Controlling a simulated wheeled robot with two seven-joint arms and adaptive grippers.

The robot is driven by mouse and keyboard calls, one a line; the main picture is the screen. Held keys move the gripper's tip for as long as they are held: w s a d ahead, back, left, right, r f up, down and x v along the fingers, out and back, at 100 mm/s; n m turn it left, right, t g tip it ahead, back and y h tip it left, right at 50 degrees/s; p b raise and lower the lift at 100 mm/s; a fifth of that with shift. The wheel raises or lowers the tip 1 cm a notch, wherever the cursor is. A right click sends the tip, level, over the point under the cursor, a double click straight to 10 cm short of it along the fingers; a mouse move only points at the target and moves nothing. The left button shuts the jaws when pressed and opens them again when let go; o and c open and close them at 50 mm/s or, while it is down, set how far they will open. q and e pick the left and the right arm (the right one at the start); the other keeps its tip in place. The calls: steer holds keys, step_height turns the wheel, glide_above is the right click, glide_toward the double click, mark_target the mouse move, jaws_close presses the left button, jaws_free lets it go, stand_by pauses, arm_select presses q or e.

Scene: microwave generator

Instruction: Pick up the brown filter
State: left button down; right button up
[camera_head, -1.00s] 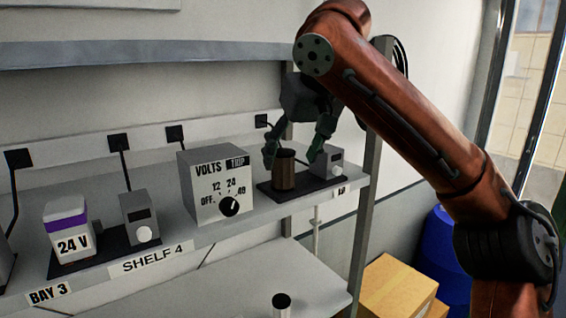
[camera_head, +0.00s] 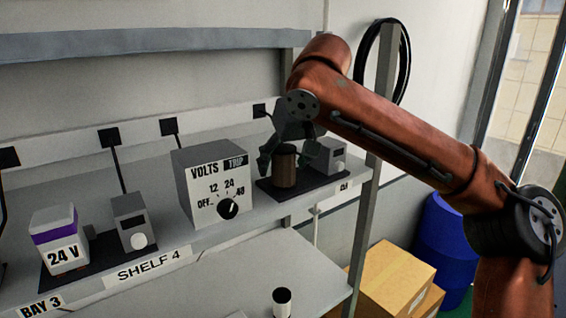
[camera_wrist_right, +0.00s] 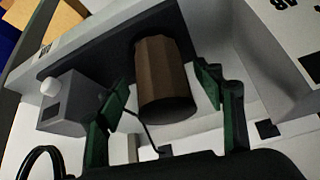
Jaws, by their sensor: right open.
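The brown filter (camera_head: 285,168) is a short brown cylinder with a dark top. It stands upright on a black mat (camera_head: 322,187) at the right end of the upper shelf. My right gripper (camera_head: 287,162) is open, with one finger on each side of the filter. In the right wrist view, the filter (camera_wrist_right: 165,75) lies between the two green fingers (camera_wrist_right: 168,100), with a visible gap on each side. The left gripper is not in view.
A small grey box with a knob (camera_head: 326,155) stands close right of the filter. The VOLTS box (camera_head: 213,187) stands to the left. A shelf post (camera_head: 369,215) rises at the right, near my right arm. A small cylinder (camera_head: 282,302) stands on the lower shelf.

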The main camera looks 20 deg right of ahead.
steer(key=shift+a, duration=0.15)
steer(key=c, duration=1.3)
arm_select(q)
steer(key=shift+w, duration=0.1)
arm_select(e)
steer(key=shift+r, duration=0.15)
